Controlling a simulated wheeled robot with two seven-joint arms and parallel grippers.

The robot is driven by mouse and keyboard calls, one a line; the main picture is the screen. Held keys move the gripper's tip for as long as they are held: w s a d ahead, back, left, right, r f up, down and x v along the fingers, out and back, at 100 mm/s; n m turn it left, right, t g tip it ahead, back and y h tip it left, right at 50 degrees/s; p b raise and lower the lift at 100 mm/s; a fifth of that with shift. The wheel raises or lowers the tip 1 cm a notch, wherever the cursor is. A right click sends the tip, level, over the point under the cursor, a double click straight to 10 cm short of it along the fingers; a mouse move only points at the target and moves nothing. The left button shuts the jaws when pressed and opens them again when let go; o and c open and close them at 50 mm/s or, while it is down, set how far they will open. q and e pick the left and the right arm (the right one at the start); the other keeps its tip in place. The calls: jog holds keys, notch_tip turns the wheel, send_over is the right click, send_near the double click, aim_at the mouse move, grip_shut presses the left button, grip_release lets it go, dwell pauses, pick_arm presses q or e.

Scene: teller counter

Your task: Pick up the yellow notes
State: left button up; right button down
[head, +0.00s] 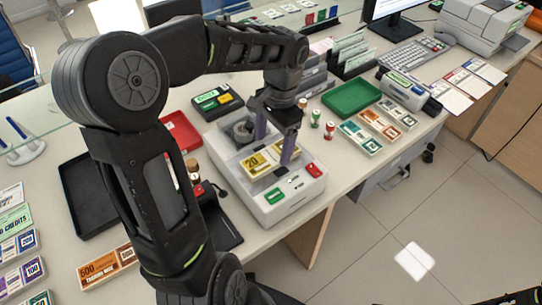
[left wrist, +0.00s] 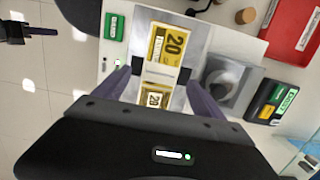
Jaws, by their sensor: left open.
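The yellow notes (head: 257,163) are a bundle marked 20 with a pale band across the middle. They lie on top of a light grey counting machine (head: 270,212); the notes also show in the left wrist view (left wrist: 168,47). My left gripper (head: 275,142) is open above the machine, its purple fingers pointing down on either side of the bundle. In the left wrist view the fingers (left wrist: 155,78) stand apart with the notes between them, and no grip shows. My right gripper (left wrist: 45,31) shows partly at the upper left of the left wrist view, over the floor.
A red tray (head: 183,132), a black and yellow device (head: 215,100) and small stamps stand near the machine. A green tray (head: 351,97) and other note bundles (head: 380,123) lie to its right. My left arm hides much of the counter's left side. Open floor lies at lower right.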

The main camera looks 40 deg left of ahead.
aim_at(271, 156)
pick_arm(q)
jog(key=shift+s+f, duration=0.2)
jog(key=shift+f, duration=1.35)
jog(key=c, duration=1.7)
notch_tip(271, 156, up, 10)
jog(key=shift+r, duration=0.1)
